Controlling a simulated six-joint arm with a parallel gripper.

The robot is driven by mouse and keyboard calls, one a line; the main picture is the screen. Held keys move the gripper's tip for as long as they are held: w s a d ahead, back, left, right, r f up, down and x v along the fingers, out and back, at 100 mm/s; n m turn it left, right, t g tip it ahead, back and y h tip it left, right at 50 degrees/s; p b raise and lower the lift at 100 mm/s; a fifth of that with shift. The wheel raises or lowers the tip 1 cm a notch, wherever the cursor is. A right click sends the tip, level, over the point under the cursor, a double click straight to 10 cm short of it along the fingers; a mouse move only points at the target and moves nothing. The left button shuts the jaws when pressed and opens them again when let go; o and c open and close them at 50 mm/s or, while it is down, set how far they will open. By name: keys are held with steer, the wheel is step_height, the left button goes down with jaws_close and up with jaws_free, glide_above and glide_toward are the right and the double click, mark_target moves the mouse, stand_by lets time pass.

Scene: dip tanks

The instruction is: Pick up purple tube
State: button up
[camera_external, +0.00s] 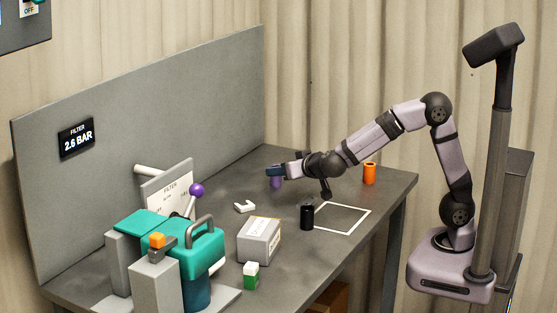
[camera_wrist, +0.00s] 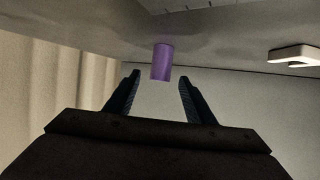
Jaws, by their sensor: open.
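The purple tube (camera_external: 275,182) stands on the table toward the back, right by my gripper (camera_external: 286,170) in the external view. My gripper partly covers its upper part there. In the wrist view the purple tube (camera_wrist: 162,62) shows whole, just beyond the fingertips and roughly midway between them. My gripper (camera_wrist: 158,82) is open and empty, with its two dark fingers spread apart. I cannot tell whether a finger touches the tube.
A white bracket (camera_external: 244,206) lies near the tube. A black cylinder (camera_external: 307,214), a white-outlined square (camera_external: 343,217), and an orange tube (camera_external: 369,173) are to the right. A grey box (camera_external: 259,240), green-white block (camera_external: 251,275) and teal filter unit (camera_external: 203,246) stand in front.

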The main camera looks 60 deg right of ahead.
steer(key=shift+b+x, duration=0.3)
steer(key=shift+x, duration=1.95)
steer(key=shift+c, duration=0.6)
steer(key=c, duration=1.1)
steer(key=shift+o, duration=0.2)
steer(key=shift+r, duration=0.15)
step_height(320, 180, up, 10)
steer(key=p, duration=0.3)
steer(key=shift+p, duration=0.4)
